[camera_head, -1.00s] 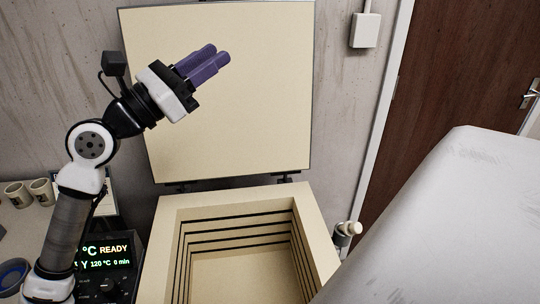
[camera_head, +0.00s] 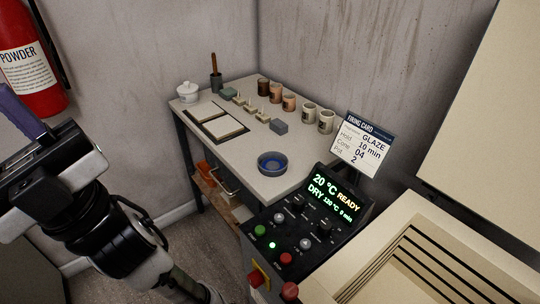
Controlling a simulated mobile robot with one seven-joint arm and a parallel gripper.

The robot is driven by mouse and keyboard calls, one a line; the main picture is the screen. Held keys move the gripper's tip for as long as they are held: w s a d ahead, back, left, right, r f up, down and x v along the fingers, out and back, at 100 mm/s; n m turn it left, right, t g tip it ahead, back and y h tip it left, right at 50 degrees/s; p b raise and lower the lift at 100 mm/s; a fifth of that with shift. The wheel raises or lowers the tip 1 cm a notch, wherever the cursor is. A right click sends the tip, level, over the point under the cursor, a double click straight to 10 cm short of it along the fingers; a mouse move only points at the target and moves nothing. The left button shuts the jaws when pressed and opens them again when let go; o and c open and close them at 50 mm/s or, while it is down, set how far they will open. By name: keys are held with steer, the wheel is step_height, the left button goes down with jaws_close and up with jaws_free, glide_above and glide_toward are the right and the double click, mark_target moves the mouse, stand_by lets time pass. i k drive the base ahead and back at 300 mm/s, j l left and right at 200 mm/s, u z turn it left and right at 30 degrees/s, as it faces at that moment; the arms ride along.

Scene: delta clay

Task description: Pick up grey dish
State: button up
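My gripper (camera_head: 20,112) is at the left edge, raised and well apart from the table. Its purple finger part is cut off by the frame, so its opening is hidden.
The table (camera_head: 243,172) also bears a white lidded jar (camera_head: 187,92), dark-framed tiles (camera_head: 217,122) and several cups (camera_head: 308,111). The control panel (camera_head: 316,219) and open kiln (camera_head: 425,245) stand at right. A fire extinguisher (camera_head: 28,65) hangs at upper left.

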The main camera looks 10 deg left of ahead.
mark_target(270, 164)
steer(key=i+j+u, duration=0.15)
steer(key=j, duration=0.15)
steer(key=j+u, duration=0.1)
steer(key=j, duration=0.25)
steer(key=i+j+u, duration=0.15)
steer(key=i+j+z, duration=0.2)
steer(key=z, duration=0.25)
steer(key=i+j+z, duration=0.25)
steer(key=z, duration=0.15)
steer(key=i+j+z, duration=0.15)
steer(key=j+z, duration=0.3)
